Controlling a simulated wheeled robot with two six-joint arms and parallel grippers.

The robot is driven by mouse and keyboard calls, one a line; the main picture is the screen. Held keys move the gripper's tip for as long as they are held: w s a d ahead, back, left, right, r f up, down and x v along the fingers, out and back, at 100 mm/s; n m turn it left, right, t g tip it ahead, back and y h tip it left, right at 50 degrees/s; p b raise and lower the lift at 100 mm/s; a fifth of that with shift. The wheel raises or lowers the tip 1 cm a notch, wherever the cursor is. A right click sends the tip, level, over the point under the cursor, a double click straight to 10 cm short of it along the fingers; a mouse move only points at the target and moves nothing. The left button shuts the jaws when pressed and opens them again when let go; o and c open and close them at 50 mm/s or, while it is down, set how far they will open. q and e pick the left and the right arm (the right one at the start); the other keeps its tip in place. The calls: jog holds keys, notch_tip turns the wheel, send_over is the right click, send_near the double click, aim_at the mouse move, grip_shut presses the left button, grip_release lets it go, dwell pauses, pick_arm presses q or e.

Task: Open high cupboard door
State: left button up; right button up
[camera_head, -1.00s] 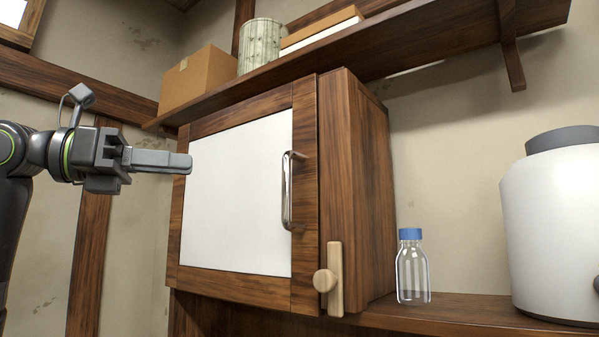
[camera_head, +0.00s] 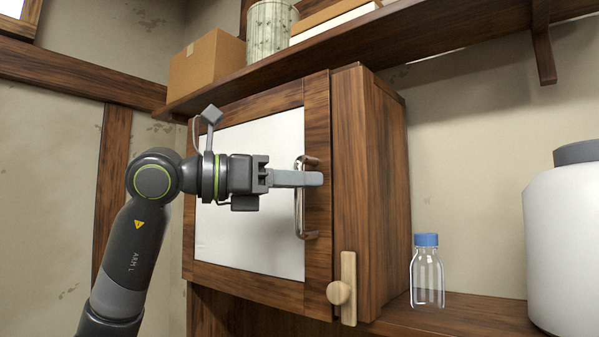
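The high cupboard (camera_head: 372,190) is a dark wooden box with a white-panelled door (camera_head: 245,235). The door is shut against the body. A metal bar handle (camera_head: 301,215) stands upright near the door's right edge. My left gripper (camera_head: 310,179) is at the upper part of the handle, its fingers pointing right and overlapping the bar in the picture. I cannot tell whether the fingers are apart or closed on the bar. A wooden turn latch with a round knob (camera_head: 339,292) is at the lower right of the door, its bar upright. My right gripper is out of view.
A shelf (camera_head: 400,45) above the cupboard holds a cardboard box (camera_head: 206,70) and a patterned tin (camera_head: 270,28). A blue-capped clear bottle (camera_head: 427,275) and a large white container (camera_head: 570,245) stand on the ledge (camera_head: 455,320) to the right.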

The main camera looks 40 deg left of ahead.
pick_arm(q)
jog(key=shift+s, duration=0.1)
grip_shut()
